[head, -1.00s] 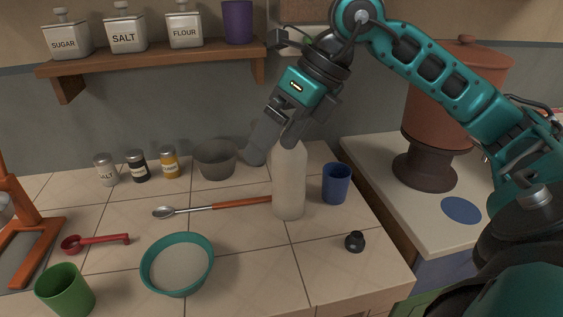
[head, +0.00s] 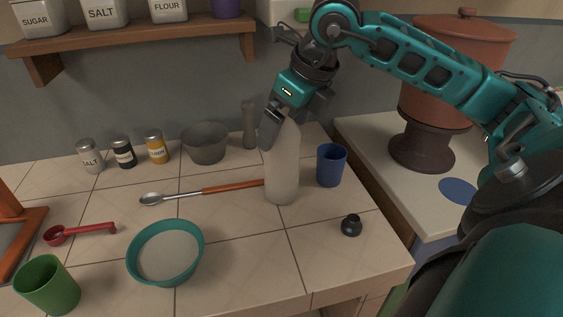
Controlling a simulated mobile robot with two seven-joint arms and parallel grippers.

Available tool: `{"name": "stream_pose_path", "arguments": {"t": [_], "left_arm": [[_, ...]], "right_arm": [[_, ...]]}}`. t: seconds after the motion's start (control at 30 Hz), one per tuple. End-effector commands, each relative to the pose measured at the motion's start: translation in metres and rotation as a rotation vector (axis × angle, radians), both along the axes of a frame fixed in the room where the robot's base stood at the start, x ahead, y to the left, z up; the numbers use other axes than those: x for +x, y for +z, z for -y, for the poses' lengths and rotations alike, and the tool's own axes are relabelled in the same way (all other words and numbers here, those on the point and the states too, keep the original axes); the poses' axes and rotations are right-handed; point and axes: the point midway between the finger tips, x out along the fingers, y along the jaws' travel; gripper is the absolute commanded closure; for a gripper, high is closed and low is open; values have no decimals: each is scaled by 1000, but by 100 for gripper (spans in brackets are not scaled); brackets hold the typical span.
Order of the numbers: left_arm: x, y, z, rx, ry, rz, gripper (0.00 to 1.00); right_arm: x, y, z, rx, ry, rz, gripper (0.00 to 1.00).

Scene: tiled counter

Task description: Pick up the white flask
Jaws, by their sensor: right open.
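The white flask (head: 282,176) stands upright on the tiled counter, right of the middle in the head view. My right gripper (head: 274,127) is at the top of the flask, pointing down, with its jaws open. A dark finger covers part of the flask's neck and upper left side. I cannot tell whether the finger touches it or whether the neck lies between the fingers. My left gripper is not in view.
A blue cup (head: 331,165) stands close right of the flask, and a dark stopper (head: 351,225) lies in front. A spoon (head: 222,189) ends near its left side. A grey pestle (head: 249,128) and grey bowl (head: 205,143) stand behind left. A teal bowl (head: 167,252) is front left.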

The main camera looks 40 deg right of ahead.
Motion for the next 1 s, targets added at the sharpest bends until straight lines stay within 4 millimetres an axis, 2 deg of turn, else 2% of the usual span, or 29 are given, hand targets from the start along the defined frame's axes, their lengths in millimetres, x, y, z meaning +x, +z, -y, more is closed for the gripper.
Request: {"name": "stream_pose_path", "arguments": {"t": [0.03,0.2,0.5,1.0], "left_arm": [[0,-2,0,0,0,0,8],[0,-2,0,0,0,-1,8],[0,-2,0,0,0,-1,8],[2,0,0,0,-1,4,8]], "right_arm": [[1,-11,1,1,1,-7,0],[10,-28,-1,2,1,-3,0],[11,-32,-1,1,1,0,1],[11,-31,-1,0,1,-1,49]]}}
